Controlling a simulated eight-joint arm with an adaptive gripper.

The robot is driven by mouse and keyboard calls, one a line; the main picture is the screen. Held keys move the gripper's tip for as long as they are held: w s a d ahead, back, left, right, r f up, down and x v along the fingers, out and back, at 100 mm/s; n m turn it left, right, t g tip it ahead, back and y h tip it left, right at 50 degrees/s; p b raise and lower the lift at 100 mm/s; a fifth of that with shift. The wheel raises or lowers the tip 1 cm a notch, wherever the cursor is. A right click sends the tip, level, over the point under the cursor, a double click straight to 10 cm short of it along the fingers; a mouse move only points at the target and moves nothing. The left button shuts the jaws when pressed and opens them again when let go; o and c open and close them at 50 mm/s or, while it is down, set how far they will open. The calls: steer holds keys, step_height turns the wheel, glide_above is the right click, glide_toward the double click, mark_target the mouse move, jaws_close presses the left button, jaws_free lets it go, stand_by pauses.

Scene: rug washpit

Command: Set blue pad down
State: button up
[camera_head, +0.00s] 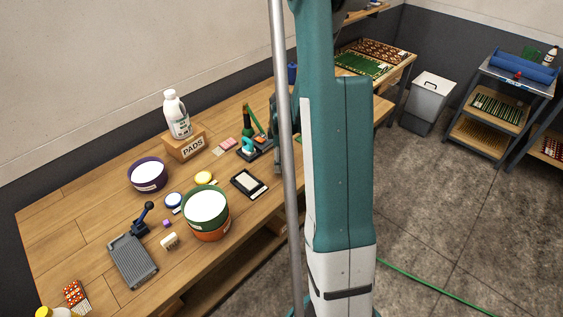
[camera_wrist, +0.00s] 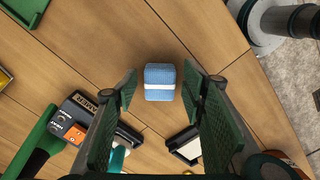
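The blue pad (camera_wrist: 160,76) is a small light-blue block with a white band across it. In the wrist view it appears to lie on the wooden bench top (camera_wrist: 100,48). My gripper (camera_wrist: 159,80) is open, with its dark green ridged fingers on either side of the pad. A gap of bare wood shows between the pad and each finger, so neither touches it. The height of the fingers above the bench is hard to tell. In the head view my arm stands in front of that part of the bench, and I cannot make out the pad there.
A dark-framed tray (camera_head: 249,184) lies near the bench's front edge. A PADS box (camera_head: 186,142) carries a white bottle (camera_head: 177,115). A green and orange tub (camera_head: 206,212) and purple tub (camera_head: 147,174) stand left. Wood around the pad is clear.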

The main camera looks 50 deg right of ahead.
steer(key=shift+r, duration=0.15)
step_height(320, 180, up, 12)
steer(key=p, duration=0.1)
stand_by(1.0)
stand_by(0.6)
steer(key=s+a+r+m+t+h, duration=0.1)
steer(key=a+r+m+t, duration=0.1)
steer(key=a+r, duration=0.7)
steer(key=s+a+r+m+t, duration=0.15)
steer(key=a+r, duration=0.45)
steer(key=a, duration=0.7)
steer(key=s+a+r+m+t, duration=0.2)
steer(key=s+a, duration=0.4)
steer(key=a, duration=0.3)
steer(key=s+a+r+m+t+y, duration=0.1)
steer(key=s+a, duration=0.4)
steer(key=a, duration=0.5)
steer(key=shift+s+a+r+m+t, duration=0.2)
steer(key=shift+s+r+m+t, duration=0.2)
steer(key=shift+r+m, duration=0.65)
